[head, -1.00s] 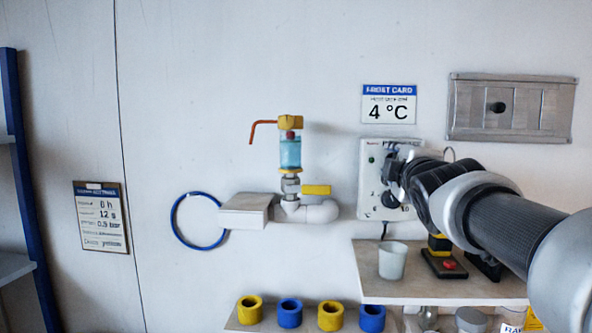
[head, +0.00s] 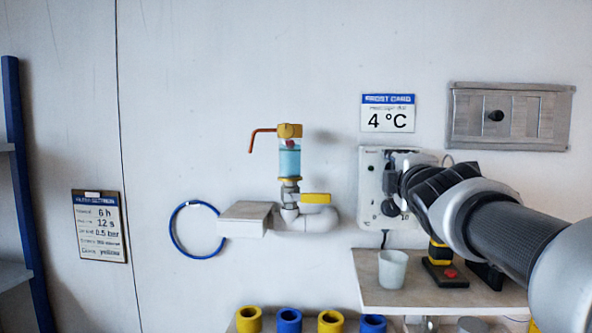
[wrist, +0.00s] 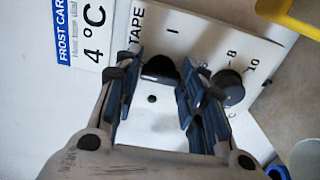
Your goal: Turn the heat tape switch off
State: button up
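The white heat tape control box (head: 369,222) is on the wall; its panel (wrist: 182,30) fills much of the wrist view, with "TAPE" and an "I" mark readable. A dark switch knob (wrist: 160,68) sits on the panel between my two fingertips. My gripper (wrist: 160,74) is open, one finger on each side of the switch; I cannot tell whether they touch it. In the head view my gripper (head: 393,172) is in front of the box and hides the switch. A small lamp (wrist: 152,98) looks dark green. The switch's exact position is unclear.
A round numbered dial (wrist: 228,88) is close beside the right finger. Below the box, a shelf (head: 430,296) holds a white cup (head: 392,268) and a red-button station (head: 446,272). A frost card (head: 388,113) hangs above. Pipework with a yellow-handled valve (head: 315,198) is to the left.

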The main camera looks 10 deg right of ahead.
jog(key=o, duration=0.3)
jog(key=shift+o, duration=0.2)
jog(key=s+a, duration=0.1)
jog(key=s, duration=0.6)
jog(key=shift+s+a, duration=0.2)
jog(key=shift+a, duration=0.05)
jog(key=shift+f, duration=0.1)
